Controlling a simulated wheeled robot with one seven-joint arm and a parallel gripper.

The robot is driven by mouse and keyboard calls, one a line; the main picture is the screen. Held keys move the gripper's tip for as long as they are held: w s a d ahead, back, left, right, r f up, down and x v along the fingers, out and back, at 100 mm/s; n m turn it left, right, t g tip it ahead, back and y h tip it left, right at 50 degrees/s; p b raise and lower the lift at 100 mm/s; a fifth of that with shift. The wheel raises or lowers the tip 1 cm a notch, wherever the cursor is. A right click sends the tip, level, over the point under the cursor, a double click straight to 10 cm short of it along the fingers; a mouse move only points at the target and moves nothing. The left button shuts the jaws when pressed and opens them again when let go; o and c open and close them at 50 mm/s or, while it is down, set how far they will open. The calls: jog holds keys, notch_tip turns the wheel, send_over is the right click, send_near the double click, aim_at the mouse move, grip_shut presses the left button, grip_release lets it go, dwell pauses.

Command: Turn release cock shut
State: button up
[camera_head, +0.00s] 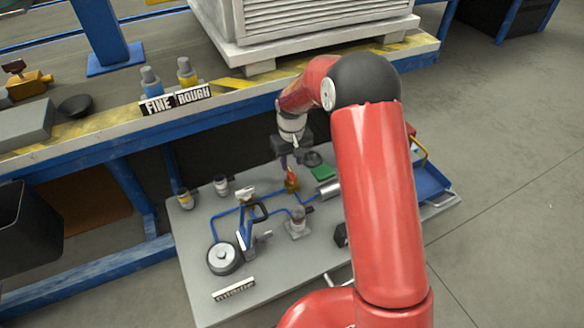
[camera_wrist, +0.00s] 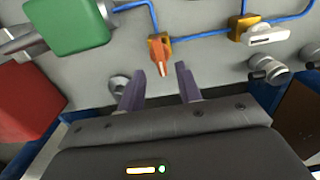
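A brass cock with an orange handle (camera_head: 291,180) sits on the blue pipework of the grey cart top. In the wrist view the orange handle (camera_wrist: 161,56) points toward my gripper, just beyond the fingertips and about midway between them. A second brass cock with a white lever (camera_head: 245,194) stands further along the pipe; it shows at upper right in the wrist view (camera_wrist: 266,36). No label shows which is the release cock. My gripper (camera_head: 291,161) (camera_wrist: 160,76) is open and empty, close to the orange handle. I see no contact.
A gauge (camera_head: 223,258) and blue hand pump (camera_head: 246,238) stand on the cart (camera_head: 190,285). The workbench edge (camera_head: 250,91) overhangs behind.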

aim_at(292, 173)
jog(key=shift+f, duration=2.15)
grip_shut()
